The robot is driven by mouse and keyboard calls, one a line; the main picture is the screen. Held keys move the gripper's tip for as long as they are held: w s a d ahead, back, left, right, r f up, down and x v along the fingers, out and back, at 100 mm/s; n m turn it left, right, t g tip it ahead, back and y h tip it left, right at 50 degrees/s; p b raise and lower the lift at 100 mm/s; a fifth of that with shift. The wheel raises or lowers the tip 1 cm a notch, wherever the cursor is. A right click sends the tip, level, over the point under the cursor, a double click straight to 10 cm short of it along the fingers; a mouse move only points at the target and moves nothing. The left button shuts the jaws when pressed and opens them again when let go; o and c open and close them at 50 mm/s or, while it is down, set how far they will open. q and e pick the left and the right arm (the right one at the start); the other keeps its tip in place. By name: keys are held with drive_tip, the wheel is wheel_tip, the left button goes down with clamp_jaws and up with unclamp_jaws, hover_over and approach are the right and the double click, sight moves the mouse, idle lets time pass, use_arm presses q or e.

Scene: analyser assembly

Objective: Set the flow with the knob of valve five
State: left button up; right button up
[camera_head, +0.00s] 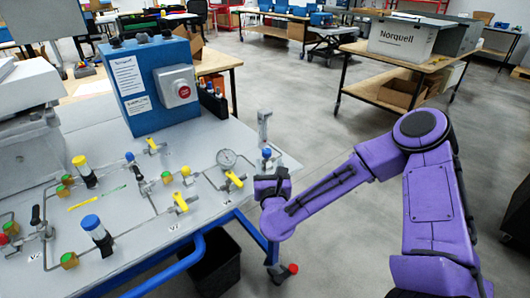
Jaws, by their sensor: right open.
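The panel (128,205) on the table carries thin pipes and several valves. Yellow-handled valves show at the right (234,179), front (180,202) and back (152,145). Small knobs include a blue one (267,153) at the panel's right edge, a yellow one (186,170) and a blue one (130,157). The labels are too small to read surely, so I cannot tell which is valve five. My right gripper (262,190) is open at the panel's right edge, just in front of the right blue knob; its fingers are partly hidden. My left gripper is out of view.
A blue box (150,85) with a red button (183,91) stands at the back of the panel. A round gauge (227,159) and capped cylinders (97,235) rise from it. A black bin (215,262) is under the blue table frame.

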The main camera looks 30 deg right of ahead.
sight(268, 156)
drive_tip(key=p+x, duration=0.1)
drive_tip(key=x, duration=0.6)
drive_tip(key=shift+w+f, duration=0.15)
drive_tip(key=c, duration=0.9)
drive_tip(key=shift+n+y, duration=0.3)
